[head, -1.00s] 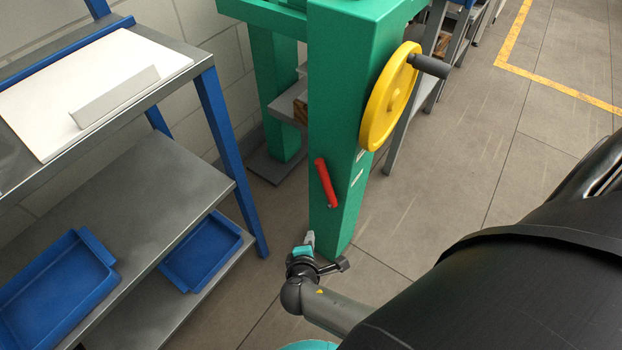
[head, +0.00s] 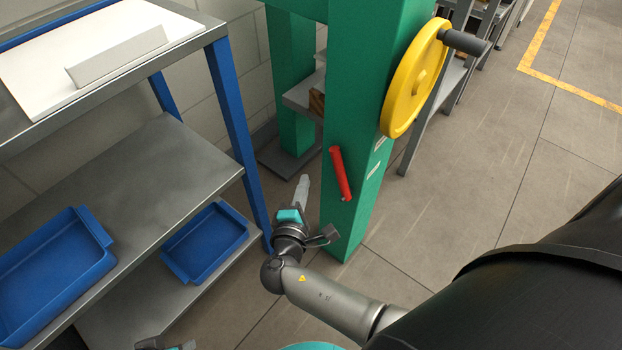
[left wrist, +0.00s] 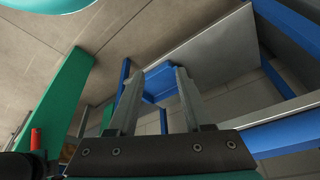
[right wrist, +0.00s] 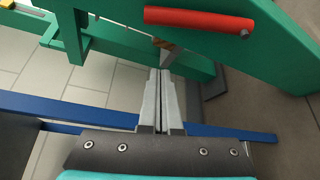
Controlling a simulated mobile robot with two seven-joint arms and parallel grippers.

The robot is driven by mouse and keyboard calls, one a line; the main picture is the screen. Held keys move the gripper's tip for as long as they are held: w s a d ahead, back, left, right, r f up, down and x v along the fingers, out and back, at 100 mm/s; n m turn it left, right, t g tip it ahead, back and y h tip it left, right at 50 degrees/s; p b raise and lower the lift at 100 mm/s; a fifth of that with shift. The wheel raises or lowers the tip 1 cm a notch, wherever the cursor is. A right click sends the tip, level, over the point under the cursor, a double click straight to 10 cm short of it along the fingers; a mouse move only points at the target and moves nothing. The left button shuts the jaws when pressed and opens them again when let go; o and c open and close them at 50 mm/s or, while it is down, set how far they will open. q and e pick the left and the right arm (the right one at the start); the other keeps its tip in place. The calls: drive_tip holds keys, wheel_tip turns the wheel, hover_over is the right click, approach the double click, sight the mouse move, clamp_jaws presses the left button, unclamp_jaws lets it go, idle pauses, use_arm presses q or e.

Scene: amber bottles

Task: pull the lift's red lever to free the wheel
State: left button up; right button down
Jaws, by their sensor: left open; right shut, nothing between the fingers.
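The red lever (head: 340,173) sits on the front face of the green lift column (head: 360,110), slightly tilted. It also shows at the top of the right wrist view (right wrist: 198,19) and at the left of the left wrist view (left wrist: 36,140). The yellow wheel (head: 412,80) with its dark handle is on the column's right side. My right gripper (head: 303,180) is shut and empty, to the left of the lever and apart from it; its closed fingertips show in the right wrist view (right wrist: 162,72). My left gripper (left wrist: 157,72) is open and empty.
A blue-framed metal shelf rack (head: 150,165) stands at the left, with a large blue tray (head: 104,229) and a smaller one (head: 238,222). A white board (head: 30,90) lies on its top. Bare floor (head: 450,210) lies to the right of the column.

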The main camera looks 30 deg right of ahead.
sight(341, 173)
use_arm(q)
drive_tip(key=shift+t, duration=0.4)
drive_tip(key=shift+r+b, duration=1.1)
drive_tip(key=shift+r, duration=1.45)
use_arm(e)
drive_tip(key=w+d, duration=0.3)
drive_tip(key=d, duration=0.4)
drive_tip(key=shift+w+d, duration=0.25)
